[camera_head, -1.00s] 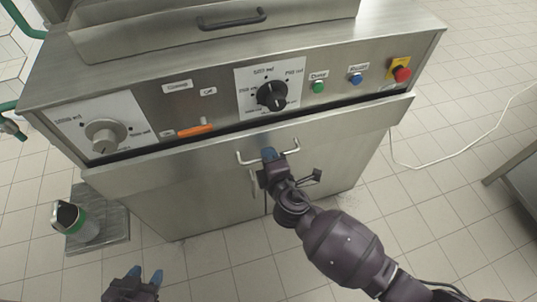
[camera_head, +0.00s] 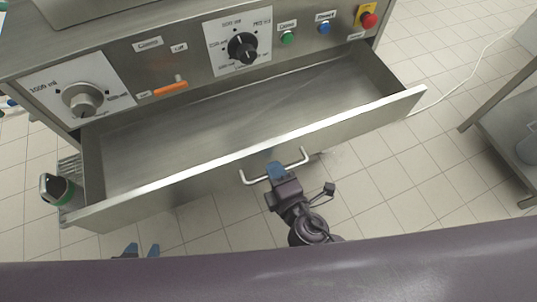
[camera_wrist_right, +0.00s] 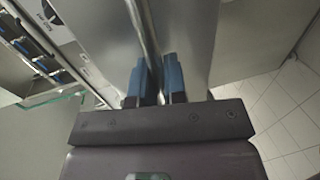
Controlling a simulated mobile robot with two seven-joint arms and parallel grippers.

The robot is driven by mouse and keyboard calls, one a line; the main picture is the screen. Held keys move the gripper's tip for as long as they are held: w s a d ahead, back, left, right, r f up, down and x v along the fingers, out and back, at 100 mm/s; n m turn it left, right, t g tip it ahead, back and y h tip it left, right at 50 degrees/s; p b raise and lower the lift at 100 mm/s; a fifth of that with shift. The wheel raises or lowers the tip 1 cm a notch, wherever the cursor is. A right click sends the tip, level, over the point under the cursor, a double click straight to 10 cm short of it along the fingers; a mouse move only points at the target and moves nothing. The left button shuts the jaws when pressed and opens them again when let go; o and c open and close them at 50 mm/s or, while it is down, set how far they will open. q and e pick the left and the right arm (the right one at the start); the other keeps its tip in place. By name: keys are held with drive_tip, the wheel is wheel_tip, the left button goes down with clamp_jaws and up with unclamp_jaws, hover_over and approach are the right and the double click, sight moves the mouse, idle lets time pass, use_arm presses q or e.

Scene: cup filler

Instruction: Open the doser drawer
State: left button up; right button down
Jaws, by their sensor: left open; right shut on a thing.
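The doser drawer (camera_head: 240,110) is pulled well out of the steel machine, and its inside shows empty. Its bar handle (camera_head: 293,163) is on the front panel. My right gripper (camera_head: 275,170) is shut on the handle. In the right wrist view the blue fingertips (camera_wrist_right: 156,80) stand on either side of the metal bar (camera_wrist_right: 146,30). My left gripper (camera_head: 142,250) is at the bottom left, open and empty, with only its blue fingertips showing. The rest of it is hidden behind a dark part of my body.
The control panel above the drawer has a large dial (camera_head: 82,99), a black selector (camera_head: 243,48), an orange lever (camera_head: 171,88) and a red stop button (camera_head: 368,19). A steel table (camera_head: 505,115) is at the right.

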drive_tip(key=shift+s+d, duration=0.2)
drive_tip(key=shift+s, duration=0.35)
drive_tip(key=c, duration=1.2)
unclamp_jaws()
drive_tip(key=b+v, duration=0.1)
drive_tip(key=v, duration=1)
